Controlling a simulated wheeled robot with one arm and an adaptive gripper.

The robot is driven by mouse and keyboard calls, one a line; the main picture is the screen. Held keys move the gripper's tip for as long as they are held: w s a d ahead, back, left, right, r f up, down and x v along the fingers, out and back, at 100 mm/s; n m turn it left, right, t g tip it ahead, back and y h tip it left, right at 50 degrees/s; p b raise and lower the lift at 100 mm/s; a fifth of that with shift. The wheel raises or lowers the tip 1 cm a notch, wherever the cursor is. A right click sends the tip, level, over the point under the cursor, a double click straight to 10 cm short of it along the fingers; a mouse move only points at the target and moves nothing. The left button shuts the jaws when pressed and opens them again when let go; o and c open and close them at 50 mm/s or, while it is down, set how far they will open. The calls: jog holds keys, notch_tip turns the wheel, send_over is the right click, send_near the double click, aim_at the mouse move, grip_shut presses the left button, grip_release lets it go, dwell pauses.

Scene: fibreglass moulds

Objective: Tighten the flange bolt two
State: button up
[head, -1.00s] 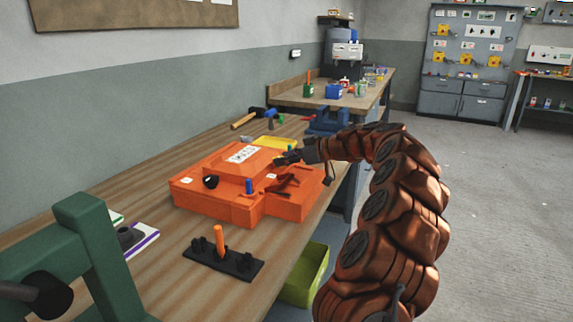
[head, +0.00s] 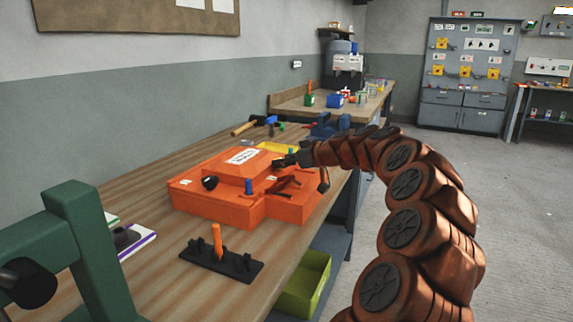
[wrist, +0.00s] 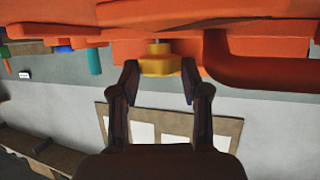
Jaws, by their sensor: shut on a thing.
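The orange mould (head: 215,205) sits on the wooden bench, with a white label on top. My gripper (head: 284,161) is at the mould's upper right side in the head view. In the wrist view my gripper (wrist: 160,84) has its two dark fingers on either side of a yellow hex bolt head (wrist: 160,65), and it is shut on it. The bolt's short grey shank runs into the orange flange (wrist: 155,30). I cannot read any number on the bolt.
A black rack (head: 235,266) with an orange handle (head: 217,240) lies in front. A green frame (head: 85,235) stands at left.

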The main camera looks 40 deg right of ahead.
dwell(0.4)
jog(key=o, duration=1.1)
jog(key=shift+s, duration=0.1)
jog(key=v, duration=1.2)
